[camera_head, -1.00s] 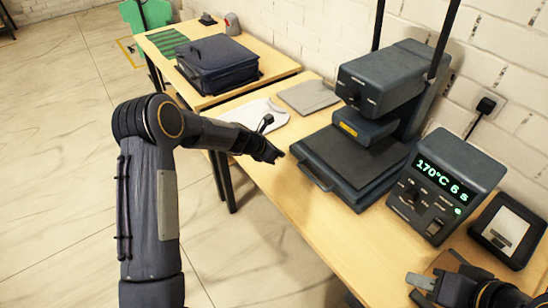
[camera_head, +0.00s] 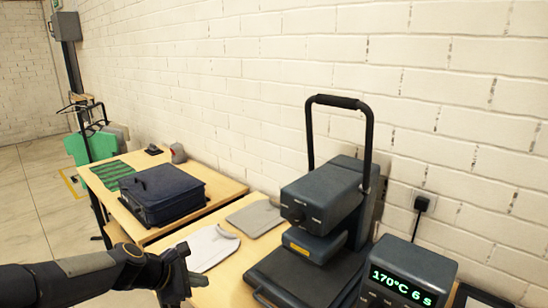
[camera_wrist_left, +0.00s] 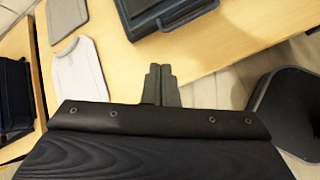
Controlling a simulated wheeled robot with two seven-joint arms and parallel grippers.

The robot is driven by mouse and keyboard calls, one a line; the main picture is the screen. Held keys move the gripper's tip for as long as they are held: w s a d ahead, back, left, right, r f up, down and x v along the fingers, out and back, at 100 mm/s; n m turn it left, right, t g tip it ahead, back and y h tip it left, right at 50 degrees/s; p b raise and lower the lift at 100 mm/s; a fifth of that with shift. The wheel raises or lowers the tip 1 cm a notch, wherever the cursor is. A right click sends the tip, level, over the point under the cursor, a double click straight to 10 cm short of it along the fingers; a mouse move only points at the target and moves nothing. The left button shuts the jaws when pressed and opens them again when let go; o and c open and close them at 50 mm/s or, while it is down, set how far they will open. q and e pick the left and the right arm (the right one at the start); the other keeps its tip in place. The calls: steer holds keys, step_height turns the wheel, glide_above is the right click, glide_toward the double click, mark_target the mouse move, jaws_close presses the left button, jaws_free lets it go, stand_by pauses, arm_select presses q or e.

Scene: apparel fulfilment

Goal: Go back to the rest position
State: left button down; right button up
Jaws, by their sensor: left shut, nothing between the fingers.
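My left gripper (camera_head: 180,271) is in the lower part of the head view, its arm coming in from the left edge. It is in front of a white garment piece (camera_head: 208,249) and left of the heat press (camera_head: 305,252). In the left wrist view the two fingers of my left gripper (camera_wrist_left: 160,84) are closed together with nothing between them, over the table edge. My right gripper is not in the head view.
The control box (camera_head: 408,275) reads 170°C 6 s. A grey garment piece (camera_head: 255,217) lies by the white one. A dark blue case (camera_head: 163,193) stands on the farther table (camera_head: 219,190). A green shirt (camera_head: 91,148) hangs behind. Brick wall borders the right.

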arm_select(q)
steer(key=s+r+m, duration=0.3)
steer(key=s+m, duration=0.2)
steer(key=s, duration=0.2)
steer(key=s+r+m, duration=0.3)
steer(key=s+m, duration=0.1)
steer(key=s, duration=0.4)
steer(key=s+a+f+m+g+y, duration=0.1)
steer(key=s+f+m+y, duration=0.1)
steer(key=s+m, duration=0.8)
steer(key=s+f, duration=0.1)
steer(key=s, duration=0.3)
steer(key=shift+s+a+f+y, duration=0.15)
steer(key=shift+s+a+y, duration=0.05)
steer(key=shift+s+y, duration=0.15)
